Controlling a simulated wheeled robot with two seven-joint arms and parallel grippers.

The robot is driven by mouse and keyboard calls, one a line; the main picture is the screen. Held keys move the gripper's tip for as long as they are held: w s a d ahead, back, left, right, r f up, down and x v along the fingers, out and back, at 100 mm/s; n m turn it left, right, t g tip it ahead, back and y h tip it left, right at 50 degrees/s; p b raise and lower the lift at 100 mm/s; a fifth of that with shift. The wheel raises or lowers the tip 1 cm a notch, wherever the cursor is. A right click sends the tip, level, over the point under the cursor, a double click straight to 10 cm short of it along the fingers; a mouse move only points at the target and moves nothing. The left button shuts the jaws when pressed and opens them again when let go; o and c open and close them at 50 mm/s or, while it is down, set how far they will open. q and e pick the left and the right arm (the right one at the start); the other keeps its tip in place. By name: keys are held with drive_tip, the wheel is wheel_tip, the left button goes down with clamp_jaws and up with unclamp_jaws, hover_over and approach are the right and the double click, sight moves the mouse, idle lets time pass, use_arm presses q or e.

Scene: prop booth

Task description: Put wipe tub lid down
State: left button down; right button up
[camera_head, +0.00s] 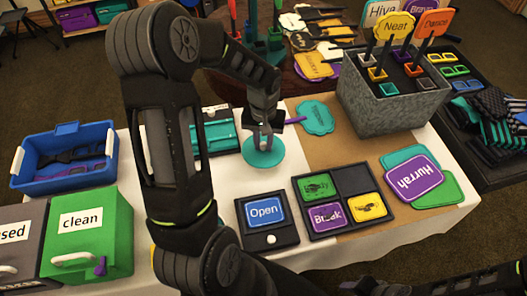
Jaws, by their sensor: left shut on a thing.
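A round teal disc, which looks like the wipe tub lid (263,157), is at the back middle of the white-covered table. My left gripper (263,138) points down at its middle and is shut on it. The fingertips cover the grasped part. I cannot tell whether the disc touches the cloth or hangs just above it. I cannot make out the wipe tub for sure. Black parts of my arm show at the bottom right, but my right gripper is not in view.
Left of the lid is a teal case (218,133), partly behind my arm. In front are a dark "Open" card holder (282,240) and a tray of cards (352,178). A grey sign box (372,118) stands right. A blue bin (65,180) and green "clean" box (100,235) stand left.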

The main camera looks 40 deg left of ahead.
sight(263, 151)
use_arm(q)
drive_tip(key=shift+f+b, duration=1.25)
drive_tip(key=shift+f, duration=0.6)
drive_tip(key=shift+f, duration=0.15)
drive_tip(key=c, duration=1.3)
unclamp_jaws()
drive_tip(key=shift+o, duration=0.2)
wheel_tip(263, 151, up, 12)
drive_tip(key=shift+r, duration=0.15)
